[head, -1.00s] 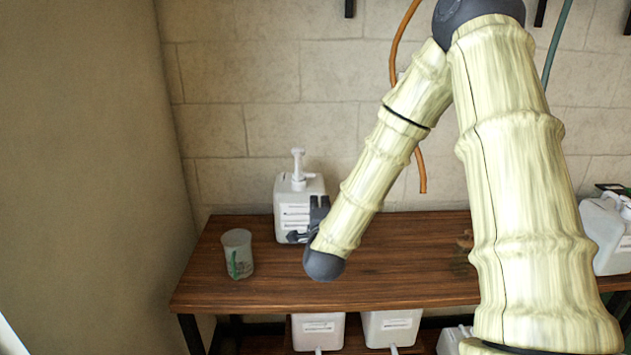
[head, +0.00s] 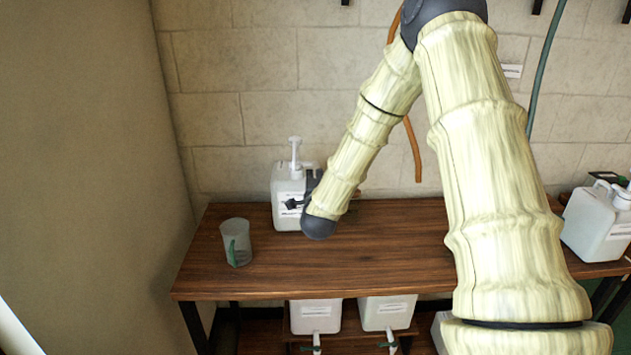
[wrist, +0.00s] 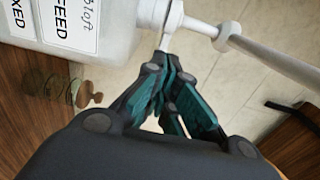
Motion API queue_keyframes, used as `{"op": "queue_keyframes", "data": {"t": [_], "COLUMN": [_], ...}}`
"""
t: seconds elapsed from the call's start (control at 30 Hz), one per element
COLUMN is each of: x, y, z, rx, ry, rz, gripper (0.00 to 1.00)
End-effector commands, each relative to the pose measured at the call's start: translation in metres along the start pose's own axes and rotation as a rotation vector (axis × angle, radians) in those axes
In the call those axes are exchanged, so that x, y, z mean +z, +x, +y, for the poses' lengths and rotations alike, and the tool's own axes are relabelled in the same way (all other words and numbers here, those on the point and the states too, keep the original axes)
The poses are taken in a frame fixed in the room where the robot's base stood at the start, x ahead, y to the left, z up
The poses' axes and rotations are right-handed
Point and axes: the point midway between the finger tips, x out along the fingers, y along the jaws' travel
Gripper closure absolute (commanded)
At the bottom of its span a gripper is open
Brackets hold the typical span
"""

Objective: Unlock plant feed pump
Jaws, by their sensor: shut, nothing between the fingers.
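The pump bottle (head: 284,217) is a white square container with a white pump head (head: 295,152) on top. It stands upright at the back of the wooden table. In the wrist view the bottle (wrist: 108,35) is at upper left, with a label reading "FEED". Its white pump neck and stem (wrist: 200,26) run toward the right.
A translucent cup (head: 237,243) with a green mark stands on the wooden table (head: 270,278), left of the bottle. Another white jug (head: 592,228) stands at right. White containers (head: 315,315) sit on the lower shelf. An orange hose (head: 412,150) hangs on the wall behind.

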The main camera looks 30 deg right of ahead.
Motion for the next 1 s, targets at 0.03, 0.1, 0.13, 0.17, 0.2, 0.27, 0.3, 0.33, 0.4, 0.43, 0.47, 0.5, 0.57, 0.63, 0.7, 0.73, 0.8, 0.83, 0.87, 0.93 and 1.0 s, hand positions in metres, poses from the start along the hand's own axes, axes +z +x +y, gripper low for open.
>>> {"op": "queue_keyframes", "data": {"t": [0.03,0.1,0.13,0.17,0.2,0.27,0.3,0.33,0.4,0.43,0.47,0.5,0.57,0.63,0.7,0.73,0.8,0.83,0.87,0.93,1.0], "x": [0.000,0.000,0.000,0.000,0.000,0.000,0.000,0.000,0.000,0.000,0.000,0.000,0.000,0.000,0.000,0.000,0.000,0.001,0.001,0.005,0.012], "y": [0.008,0.018,0.021,0.025,0.029,0.034,0.037,0.038,0.041,0.042,0.042,0.042,0.043,0.043,0.043,0.043,0.043,0.043,0.043,0.043,0.044], "z": [-0.002,-0.003,-0.002,-0.002,-0.002,-0.002,-0.002,-0.001,-0.001,-0.001,0.000,0.000,0.000,0.000,0.000,0.000,0.000,0.000,0.000,0.001,0.001], "rx": [-0.002,-0.001,-0.001,-0.001,-0.002,-0.001,-0.001,-0.001,-0.001,0.000,0.000,0.000,0.000,-0.001,-0.001,-0.001,-0.001,-0.001,-0.001,-0.001,-0.001], "ry": [-0.001,-0.001,-0.002,-0.002,-0.002,-0.001,0.000,0.000,0.000,0.000,0.000,0.001,0.001,0.001,0.000,0.000,0.001,0.001,0.001,0.001,0.001], "rz": [0.001,0.000,0.000,0.001,0.001,0.001,0.001,0.001,0.001,0.000,0.000,0.000,0.000,0.000,0.000,0.000,-0.001,-0.002,-0.004,-0.015,-0.037], "gripper": [1.00,1.00,1.00,1.00,1.00,1.00,1.00,1.00,1.00,1.00,1.00,1.00,1.00,1.00,1.00,1.00,1.00,1.00,1.00,1.00,1.00]}}
